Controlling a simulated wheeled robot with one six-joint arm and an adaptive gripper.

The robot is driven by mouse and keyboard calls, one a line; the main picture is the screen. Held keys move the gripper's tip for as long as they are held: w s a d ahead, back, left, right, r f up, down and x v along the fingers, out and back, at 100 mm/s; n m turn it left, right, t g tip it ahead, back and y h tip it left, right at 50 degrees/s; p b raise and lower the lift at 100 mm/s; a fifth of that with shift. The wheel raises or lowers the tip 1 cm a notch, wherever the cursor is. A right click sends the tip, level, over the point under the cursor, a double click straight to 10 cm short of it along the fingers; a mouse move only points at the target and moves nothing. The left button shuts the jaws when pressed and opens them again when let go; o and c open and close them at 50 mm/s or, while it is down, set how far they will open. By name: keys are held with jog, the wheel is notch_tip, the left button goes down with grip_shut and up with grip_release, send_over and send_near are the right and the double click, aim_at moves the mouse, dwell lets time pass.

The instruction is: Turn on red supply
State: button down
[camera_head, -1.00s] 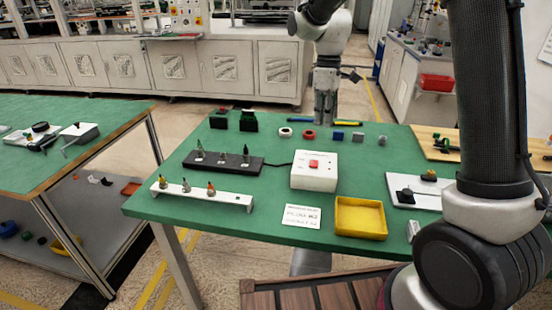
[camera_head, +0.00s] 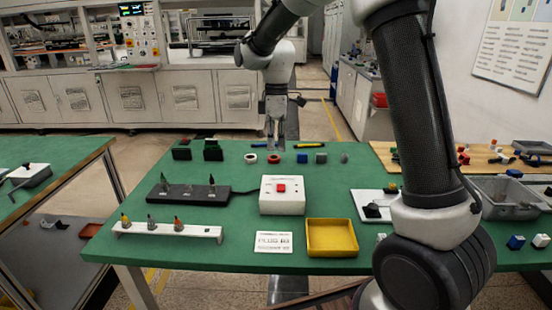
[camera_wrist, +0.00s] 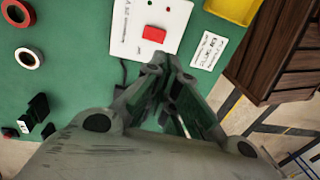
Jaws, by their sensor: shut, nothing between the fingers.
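The supply is a white box (camera_head: 268,206) with a red button or switch (camera_head: 281,187) on its top, standing on the green table. A black cable joins it to a long black block (camera_head: 161,194) on its left. My gripper (camera_head: 275,147) is shut and empty, pointing down above the far part of the table, behind the box and apart from it. In the wrist view the white box (camera_wrist: 132,28) and its red button (camera_wrist: 153,34) lie just beyond the shut fingertips (camera_wrist: 161,60). Whether the supply is on cannot be told.
A yellow tray (camera_head: 331,251) and a printed card (camera_head: 273,243) lie at the table's front. A white rack (camera_head: 200,231) with small coloured-tipped parts stands front left. Red and white rings (camera_head: 274,158) and small blocks line the far side. Green surface between ring row and box is clear.

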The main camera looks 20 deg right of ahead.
aim_at(276, 190)
jog(key=f, duration=0.4)
jog(key=s+f, duration=0.1)
jog(key=f, duration=0.7)
jog(key=shift+s+a+f, duration=0.2)
jog(key=shift+s+f, duration=0.05)
jog(key=shift+s+f, duration=0.15)
jog(key=shift+f, duration=0.15)
jog(key=shift+w+d+r, duration=0.2)
jog(key=shift+w+r, duration=0.1)
jog(key=shift+w, duration=0.45)
jog(key=shift+r, duration=0.1)
notch_tip(276, 190, up, 14)
jog(key=s, duration=0.1)
jog(key=shift+s+a, duration=0.3)
